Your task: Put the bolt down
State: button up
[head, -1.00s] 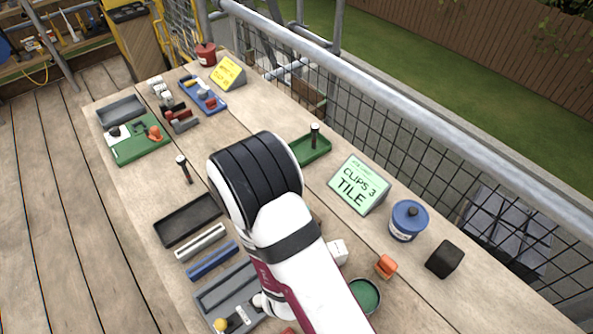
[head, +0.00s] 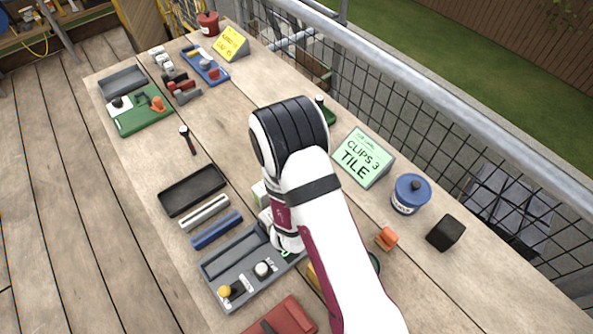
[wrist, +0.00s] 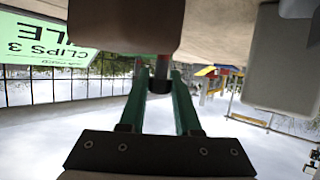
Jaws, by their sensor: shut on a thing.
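In the wrist view my gripper (wrist: 160,82) has its two green fingers closed around the dark end of a short, reddish-grey shaft, which looks like the bolt (wrist: 161,66). A large brown block shape overlaps the shaft's other end, so I cannot tell whether they touch. In the head view my arm hides the gripper and what it holds.
A black tray (head: 165,204), a blue bar (head: 216,230) and a grey tray (head: 220,297) lie left of my arm. The green clips sign (head: 363,157), blue tub (head: 411,193), orange clip (head: 387,238) and black block (head: 446,232) stand to the right.

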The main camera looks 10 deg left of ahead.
grip_shut()
jog(key=r, duration=0.9)
jog(key=shift+w+d+r, duration=0.1)
jog(key=shift+w+r, duration=0.15)
jog(key=shift+r, duration=0.05)
jog(key=w+d+r+m+h, duration=0.2)
jog(key=w+d+m+h, duration=0.3)
jog(key=w+d, duration=0.85)
jog(key=shift+g, duration=0.5)
jog(key=w+a+f, duration=0.1)
jog(key=a+f, duration=0.2)
jog(key=w+a+f, duration=0.2)
jog(key=a+f, duration=0.1)
jog(key=a, duration=0.1)
jog(key=w+a+f, duration=0.1)
jog(key=a+f, duration=0.3)
jog(key=shift+w, duration=0.2)
jog(key=shift+f, duration=0.45)
